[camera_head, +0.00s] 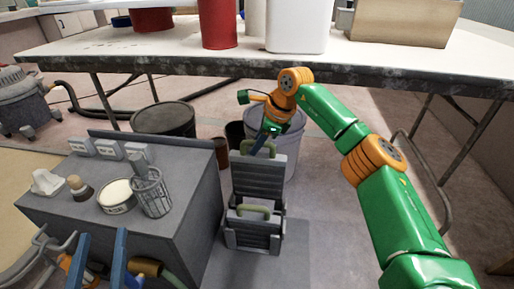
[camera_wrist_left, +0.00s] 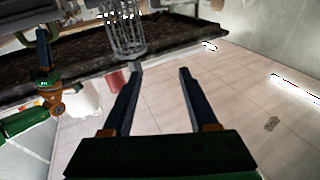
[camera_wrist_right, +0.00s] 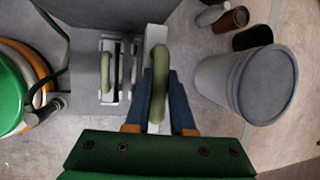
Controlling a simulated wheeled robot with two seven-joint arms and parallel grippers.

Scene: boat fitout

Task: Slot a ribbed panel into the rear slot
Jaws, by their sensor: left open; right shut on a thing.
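A grey rack (camera_head: 253,243) stands on the floor right of the grey cabinet. A dark ribbed panel (camera_head: 256,182) with an olive handle rises upright at its rear. My right gripper (camera_head: 262,140) is above it, shut on this handle (camera_wrist_right: 158,70), with its fingers on either side. The front panel, with its own olive handle (camera_head: 252,209), sits lower in the rack; that handle also shows in the right wrist view (camera_wrist_right: 106,70). The held panel's lower edge is hidden, so I cannot tell how deep it sits. My left gripper (camera_head: 98,250) is open and empty by the cabinet's front edge.
The grey cabinet (camera_head: 120,185) carries a wire cup (camera_head: 151,192), a round tin (camera_head: 117,196) and switch boxes. A grey bin (camera_head: 289,150) stands close behind the rack. The long white table (camera_head: 180,52) spans the back. Floor right of the rack is clear.

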